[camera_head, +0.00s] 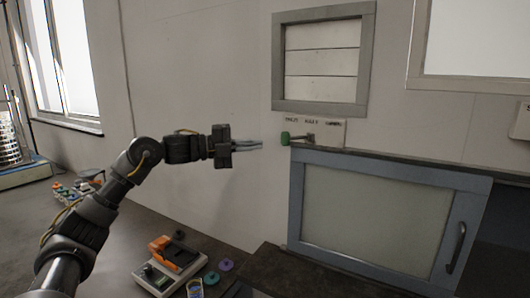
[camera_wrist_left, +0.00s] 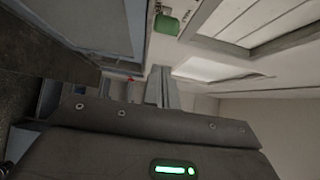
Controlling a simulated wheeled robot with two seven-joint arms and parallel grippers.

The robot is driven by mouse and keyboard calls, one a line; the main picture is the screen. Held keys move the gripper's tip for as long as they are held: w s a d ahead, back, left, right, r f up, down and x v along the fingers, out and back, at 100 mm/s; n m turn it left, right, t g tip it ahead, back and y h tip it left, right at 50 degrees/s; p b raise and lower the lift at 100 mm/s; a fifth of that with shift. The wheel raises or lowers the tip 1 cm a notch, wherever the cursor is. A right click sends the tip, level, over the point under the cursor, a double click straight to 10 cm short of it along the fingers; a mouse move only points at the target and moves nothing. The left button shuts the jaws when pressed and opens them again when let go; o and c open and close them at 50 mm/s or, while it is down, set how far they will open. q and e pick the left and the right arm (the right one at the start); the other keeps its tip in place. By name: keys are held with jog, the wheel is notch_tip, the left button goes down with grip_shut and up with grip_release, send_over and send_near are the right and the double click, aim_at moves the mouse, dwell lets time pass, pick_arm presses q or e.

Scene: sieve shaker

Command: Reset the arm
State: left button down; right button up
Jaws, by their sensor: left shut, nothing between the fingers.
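My left arm reaches in from the left in the head view, with its forearm level and its gripper (camera_head: 258,146) pointing right. The gripper is shut and empty, in the air in front of the white wall. Its tips are just left of a green knob (camera_head: 285,138) on a lever by the wall and do not appear to touch it. In the left wrist view the closed fingers (camera_wrist_left: 162,88) show in the middle, with the green knob (camera_wrist_left: 167,24) above them. My right gripper is not in view.
A blue-framed cabinet door (camera_head: 296,205) with a handle stands at the right, below a vent (camera_head: 322,48). An orange and grey device (camera_head: 172,262) and small coloured discs (camera_head: 226,265) sit on the dark bench at the bottom. Another instrument (camera_head: 20,172) stands far left.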

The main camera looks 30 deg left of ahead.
pick_arm(q)
jog(key=shift+s+a, duration=0.3)
